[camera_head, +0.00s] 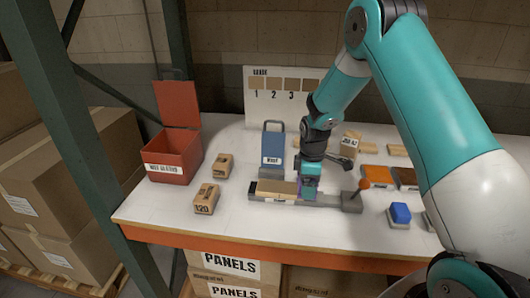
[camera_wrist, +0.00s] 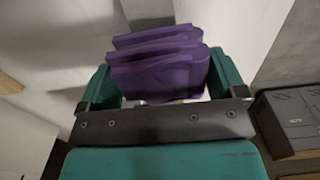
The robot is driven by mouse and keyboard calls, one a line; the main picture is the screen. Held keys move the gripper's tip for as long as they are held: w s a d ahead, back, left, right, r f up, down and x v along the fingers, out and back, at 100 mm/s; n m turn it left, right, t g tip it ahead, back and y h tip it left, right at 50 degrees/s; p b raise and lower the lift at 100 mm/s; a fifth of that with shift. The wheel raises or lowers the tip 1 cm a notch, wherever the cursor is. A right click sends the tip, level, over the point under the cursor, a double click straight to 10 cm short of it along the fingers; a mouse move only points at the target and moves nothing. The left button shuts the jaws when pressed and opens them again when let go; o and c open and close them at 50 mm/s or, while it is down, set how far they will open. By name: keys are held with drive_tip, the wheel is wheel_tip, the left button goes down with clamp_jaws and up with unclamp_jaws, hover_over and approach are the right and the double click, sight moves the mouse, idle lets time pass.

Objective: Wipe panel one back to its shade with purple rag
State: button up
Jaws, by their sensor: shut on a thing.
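My gripper (camera_head: 309,192) is shut on the purple rag (camera_wrist: 158,65), which sits folded between the teal fingers in the wrist view. Only a sliver of purple shows by the fingers in the head view. A light wood panel (camera_head: 276,187) lies in a long grey holder (camera_head: 262,197) near the table's front edge. My gripper is low over the holder, at the panel's right end. I cannot tell whether the rag touches the panel. No number can be read on the panel.
A red open bin (camera_head: 172,165) stands at the left, with two labelled blocks (camera_head: 207,198) beside it. A blue container (camera_head: 273,145) stands behind the holder. A grade board (camera_head: 285,93) numbered 1 to 3 stands at the back. Orange and brown pieces (camera_head: 376,175) and a blue block (camera_head: 400,212) lie right.

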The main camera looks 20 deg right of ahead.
drive_tip(key=shift+w+a+r+p, duration=0.15)
drive_tip(key=shift+w+a+p, duration=0.05)
drive_tip(key=shift+w+a, duration=0.2)
drive_tip(key=shift+w+a+r+p, duration=0.15)
drive_tip(key=shift+w+a, duration=0.1)
drive_tip(key=shift+w, duration=0.2)
drive_tip(key=r, duration=0.1)
drive_tip(key=r+p, duration=0.1)
drive_tip(key=shift+s+d+r, duration=0.25)
drive_tip(key=shift+d+r, duration=0.1)
drive_tip(key=shift+d, duration=0.05)
drive_tip(key=shift+w+r+p, duration=0.15)
drive_tip(key=shift+r+p, duration=0.45)
drive_tip(key=shift+r, duration=0.05)
drive_tip(key=shift+r+p, duration=1.25)
drive_tip(key=shift+r, duration=0.55)
